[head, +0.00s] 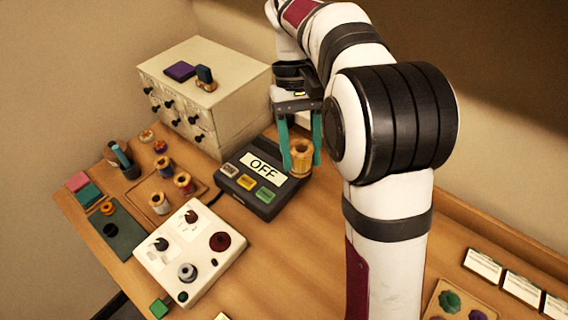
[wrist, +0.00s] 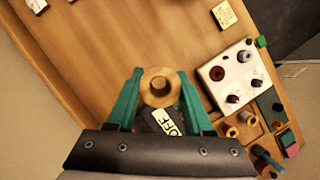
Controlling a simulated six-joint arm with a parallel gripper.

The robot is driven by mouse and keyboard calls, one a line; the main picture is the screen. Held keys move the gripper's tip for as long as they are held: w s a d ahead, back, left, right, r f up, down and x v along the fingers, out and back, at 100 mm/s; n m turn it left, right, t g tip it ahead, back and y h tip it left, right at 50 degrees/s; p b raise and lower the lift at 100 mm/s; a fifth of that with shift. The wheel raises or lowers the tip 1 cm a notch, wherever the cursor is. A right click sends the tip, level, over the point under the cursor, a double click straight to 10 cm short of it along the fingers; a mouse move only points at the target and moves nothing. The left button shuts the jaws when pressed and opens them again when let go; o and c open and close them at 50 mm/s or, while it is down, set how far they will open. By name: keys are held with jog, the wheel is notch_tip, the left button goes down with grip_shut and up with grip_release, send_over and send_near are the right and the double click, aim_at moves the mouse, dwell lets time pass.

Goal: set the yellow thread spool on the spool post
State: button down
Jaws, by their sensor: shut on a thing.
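My gripper (head: 300,164) has its two teal fingers shut on the yellow thread spool (head: 301,152), which looks upright with wooden flanges. In the wrist view the spool (wrist: 160,86) sits between the fingertips (wrist: 160,74), seen end-on with its centre hole. It is held in the air; in the head view it appears beside the right edge of the dark OFF box. I cannot tell for sure which thing is the spool post; a grey round piece with a dark centre (head: 188,272) stands on the white panel (head: 165,262).
The dark OFF box (head: 240,193) with coloured buttons is close to my gripper. A drawer cabinet (head: 235,95) stands behind it. A wooden tray (head: 200,186) holds several other spools. A dark green mat (head: 122,238) lies at left. Cards (head: 483,265) lie at right.

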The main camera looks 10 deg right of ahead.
jog(key=a+f+n+h, duration=0.2)
jog(key=a+f+n, duration=0.3)
jog(key=a+f, duration=0.45)
jog(key=n+t+h, duration=0.1)
jog(key=n, duration=0.2)
send_over(218, 236)
notch_tip(218, 236, down, 4)
jog(key=shift+r, duration=0.15)
jog(key=shift+f, duration=2.85)
jog(key=shift+s+f, duration=0.1)
jog(key=shift+f, duration=0.5)
jog(key=c, duration=0.6)
grip_release()
jog(key=v, duration=1.1)
jog(key=shift+s, duration=0.15)
